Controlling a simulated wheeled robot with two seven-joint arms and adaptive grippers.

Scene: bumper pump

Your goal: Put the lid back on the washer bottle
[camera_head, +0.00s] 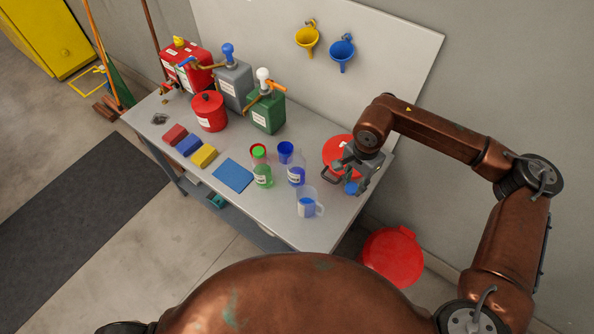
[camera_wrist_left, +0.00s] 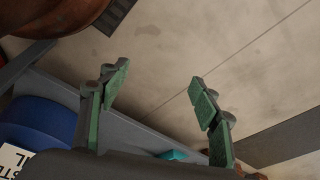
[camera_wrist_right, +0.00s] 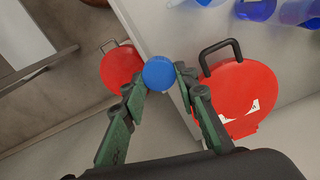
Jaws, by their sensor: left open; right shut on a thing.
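The lid is a small round blue cap (camera_wrist_right: 158,73). My right gripper (camera_wrist_right: 156,86) is shut on it, and it shows below the fingers in the head view (camera_head: 351,188). The gripper is above the right end of the bench. A clear bottle with blue liquid and a white label (camera_head: 296,175), which looks like the washer bottle, stands to its left. No cap is visible on it, though its top is small in view. My left gripper (camera_wrist_left: 158,82) is open and empty, with floor behind its fingers; the head view does not show it.
A green-capped bottle (camera_head: 262,176), blue cup (camera_head: 285,148) and measuring jug (camera_head: 307,206) stand near the bottle. Pump cans (camera_head: 266,112) stand at the back.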

